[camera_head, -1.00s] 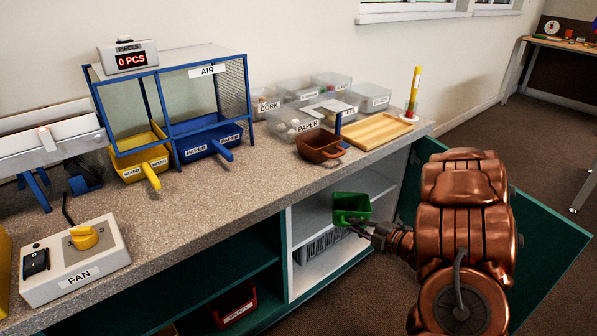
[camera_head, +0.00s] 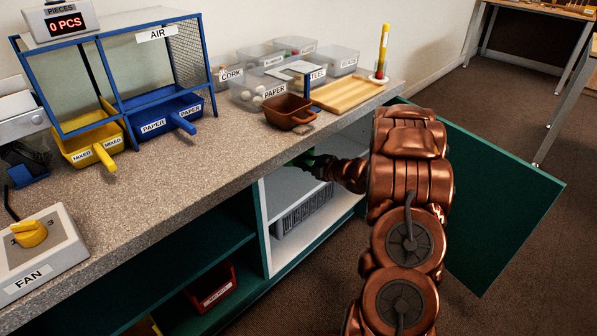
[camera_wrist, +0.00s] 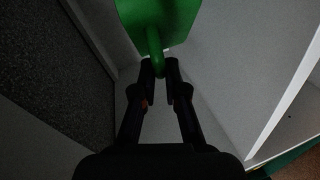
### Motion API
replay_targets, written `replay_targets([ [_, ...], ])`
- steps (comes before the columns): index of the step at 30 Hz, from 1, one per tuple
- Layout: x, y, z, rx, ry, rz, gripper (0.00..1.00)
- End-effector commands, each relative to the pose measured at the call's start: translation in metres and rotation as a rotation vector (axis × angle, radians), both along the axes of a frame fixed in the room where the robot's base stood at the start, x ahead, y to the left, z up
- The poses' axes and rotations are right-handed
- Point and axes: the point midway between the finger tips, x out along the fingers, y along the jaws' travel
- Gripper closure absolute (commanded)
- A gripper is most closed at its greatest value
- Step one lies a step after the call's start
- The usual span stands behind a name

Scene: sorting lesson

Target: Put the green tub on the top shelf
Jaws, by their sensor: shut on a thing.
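The green tub (camera_wrist: 165,20) is at the top of the wrist view, with its handle between the fingertips of my gripper (camera_wrist: 160,68). My gripper is shut on that handle. In the head view only a small green part of the tub (camera_head: 309,155) shows, under the worktop edge, inside the white cupboard. The cupboard's top shelf (camera_head: 285,186) lies just below the tub and gripper. Whether the tub touches the shelf is hidden.
A grey ribbed crate (camera_head: 304,208) sits below the top shelf. The green cupboard door (camera_head: 490,190) stands open to the right of my arm. A brown tub (camera_head: 288,112) stands on the worktop (camera_head: 190,185) above. A red tub (camera_head: 212,290) is in the lower left cupboard.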

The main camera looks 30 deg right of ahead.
Motion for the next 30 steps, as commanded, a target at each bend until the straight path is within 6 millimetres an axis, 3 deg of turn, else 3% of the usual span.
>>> replay_targets([
  [3,0.013,-0.001,-0.002,-0.002,-0.001,0.0,1.0],
  [8,0.017,-0.002,-0.005,0.002,0.001,-0.001,1.0],
  [16,0.017,-0.001,-0.038,0.004,0.003,0.0,1.0],
  [27,0.017,-0.001,-0.04,0.001,0.001,0.0,1.0],
  [28,0.017,-0.001,-0.039,0.001,0.001,0.0,0.87],
  [30,0.017,-0.001,-0.039,0.001,0.001,0.0,0.8],
])
